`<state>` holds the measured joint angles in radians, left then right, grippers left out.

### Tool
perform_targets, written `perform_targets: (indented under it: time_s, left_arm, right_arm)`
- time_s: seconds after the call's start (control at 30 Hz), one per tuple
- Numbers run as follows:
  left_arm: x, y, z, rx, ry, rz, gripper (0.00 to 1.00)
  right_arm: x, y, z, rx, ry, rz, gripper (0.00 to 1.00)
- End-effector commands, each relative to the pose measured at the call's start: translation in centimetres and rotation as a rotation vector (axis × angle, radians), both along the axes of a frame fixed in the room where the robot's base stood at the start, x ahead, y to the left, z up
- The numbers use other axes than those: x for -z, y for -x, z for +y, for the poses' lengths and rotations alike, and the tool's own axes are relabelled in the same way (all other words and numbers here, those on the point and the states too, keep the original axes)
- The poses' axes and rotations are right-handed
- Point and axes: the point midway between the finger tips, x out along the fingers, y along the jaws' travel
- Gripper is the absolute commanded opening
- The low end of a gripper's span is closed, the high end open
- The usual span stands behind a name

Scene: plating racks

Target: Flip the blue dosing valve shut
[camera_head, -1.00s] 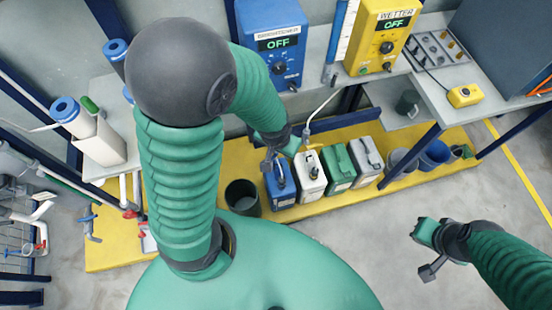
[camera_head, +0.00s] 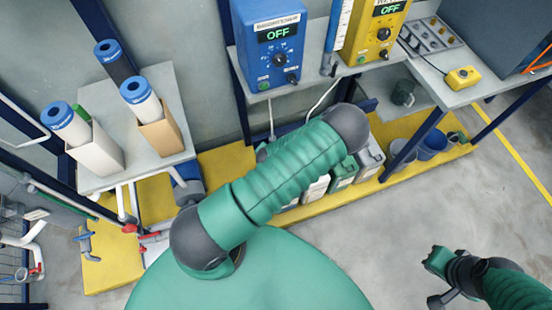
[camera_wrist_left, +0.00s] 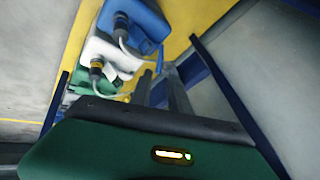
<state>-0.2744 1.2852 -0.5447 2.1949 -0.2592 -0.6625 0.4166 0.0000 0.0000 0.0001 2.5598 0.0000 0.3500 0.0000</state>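A small blue-handled valve (camera_head: 86,237) sits on grey pipework at the lower left of the head view. It is the likeliest blue dosing valve, but its handle is too small to read as open or shut. Red-handled valves (camera_head: 130,228) are on pipes to its right. In the head view my left gripper is hidden behind its bent arm, right of the pipework. In the left wrist view two grey fingers (camera_wrist_left: 160,88) of my left gripper stand apart, with nothing visible between them. My right gripper (camera_head: 436,277) is over clear floor at the lower right, apart from everything; its opening is unclear.
White, green and blue canisters (camera_wrist_left: 108,60) stand on the yellow platform (camera_head: 330,202). A grey shelf (camera_head: 130,172) with blue-capped cylinders stands above the pipework. Blue (camera_head: 272,50) and yellow (camera_head: 375,30) control boxes read OFF. Floor at the right is free.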

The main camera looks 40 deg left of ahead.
Motion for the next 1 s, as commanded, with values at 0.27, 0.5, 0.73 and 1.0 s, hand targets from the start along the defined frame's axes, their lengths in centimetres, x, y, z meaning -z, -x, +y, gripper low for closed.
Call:
perform_targets:
  time_s: [0.27,0.5,0.73,1.0]
  left_arm:
    - [6.9,-2.5,2.2,0.001,0.001,0.002,0.22]
    - [11.7,-4.5,3.7,0.0,0.002,0.003,0.22]
    - [13.1,-5.3,4.2,-0.002,0.002,0.001,0.22]
    - [13.1,-5.3,4.2,-0.002,0.002,0.001,0.14]
  right_arm:
    - [2.3,0.0,0.0,0.0,0.0,0.0,0.0]
    - [3.7,0.0,0.0,0.0,0.0,0.0,0.0]
    - [4.0,0.0,0.0,0.0,0.0,0.0,0.0]
    - [4.0,0.0,0.0,0.0,0.0,0.0,0.0]
